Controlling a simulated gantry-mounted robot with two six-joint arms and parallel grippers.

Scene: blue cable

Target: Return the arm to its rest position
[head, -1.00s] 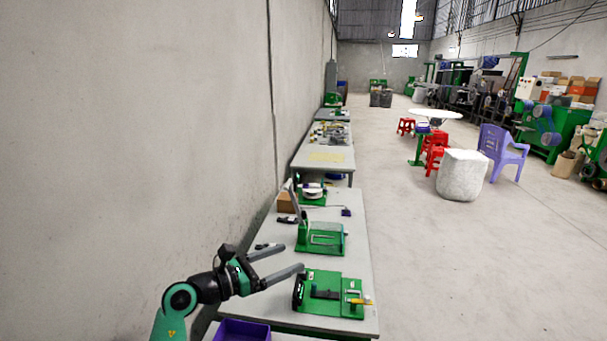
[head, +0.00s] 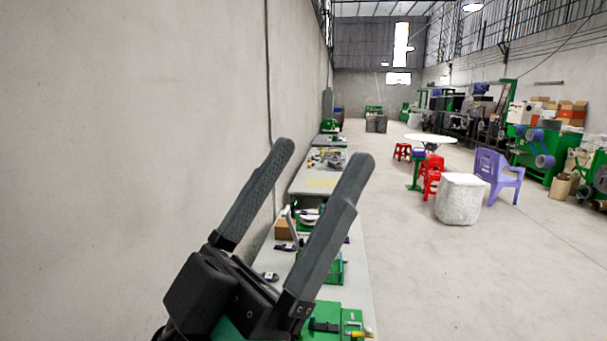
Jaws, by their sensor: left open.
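My left gripper (head: 321,158) is close to the camera in the lower middle of the head view. Its two long dark fingers point up and are spread wide apart, with nothing between them. It is raised in front of the workbench (head: 362,272) and hides much of the bench top. My right gripper is not in view. No blue cable can be made out.
On the bench, green fixtures (head: 333,312) show partly behind my gripper, with a brown box (head: 284,228) farther back. The grey wall (head: 120,150) runs along the left. Stools, a purple chair (head: 497,173) and a wrapped white block (head: 461,199) stand on the open floor at right.

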